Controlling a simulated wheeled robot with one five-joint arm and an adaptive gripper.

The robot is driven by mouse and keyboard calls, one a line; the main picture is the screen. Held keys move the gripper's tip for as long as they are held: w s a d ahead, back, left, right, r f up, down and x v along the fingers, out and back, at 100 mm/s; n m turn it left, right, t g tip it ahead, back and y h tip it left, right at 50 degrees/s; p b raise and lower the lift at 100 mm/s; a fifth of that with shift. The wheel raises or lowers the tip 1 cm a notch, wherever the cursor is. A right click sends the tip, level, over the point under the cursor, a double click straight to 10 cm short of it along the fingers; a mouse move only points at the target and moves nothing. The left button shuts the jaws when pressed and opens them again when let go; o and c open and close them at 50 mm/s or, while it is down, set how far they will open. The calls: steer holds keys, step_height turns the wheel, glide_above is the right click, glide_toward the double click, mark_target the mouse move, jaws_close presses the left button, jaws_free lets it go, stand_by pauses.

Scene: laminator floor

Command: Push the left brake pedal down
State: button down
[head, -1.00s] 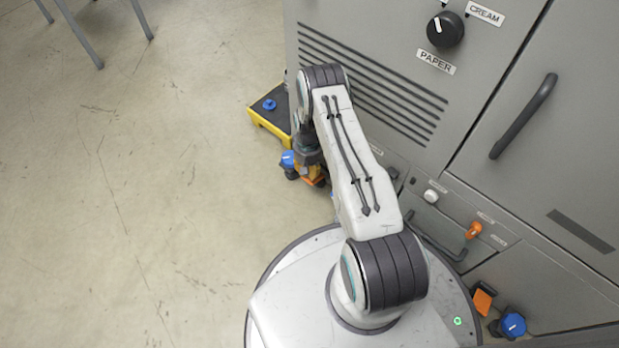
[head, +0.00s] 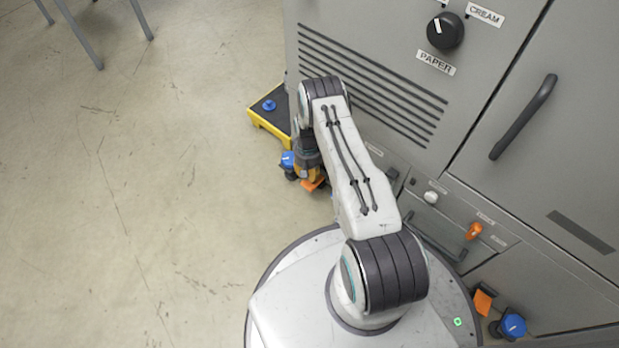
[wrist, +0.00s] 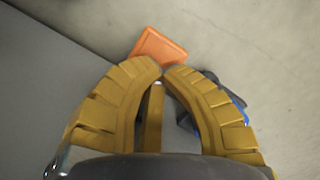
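The left brake pedal is an orange tab (head: 314,185) at the foot of the grey machine, partly hidden by my gripper in the head view. In the wrist view the orange pedal (wrist: 158,46) lies just beyond my fingertips. A dark caster with a blue part (wrist: 238,104) shows to the right, partly behind a finger. My gripper (wrist: 162,74) has its yellow fingers brought together at the tips, with nothing between them. In the head view my gripper (head: 307,172) points down over the pedal. Whether it touches the pedal is not clear.
A second orange pedal (head: 482,300) and blue caster (head: 512,325) are at lower right. A yellow-edged black platform (head: 270,118) stands beside the machine. The machine front (head: 400,60) has a drawer handle (head: 432,240) and knobs.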

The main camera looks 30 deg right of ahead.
steer(key=shift+w+d+r, duration=0.2)
steer(key=shift+w, duration=0.35)
steer(key=shift+w+d+r, duration=0.15)
steer(key=shift+w+r, duration=0.05)
steer(key=shift+w, duration=0.3)
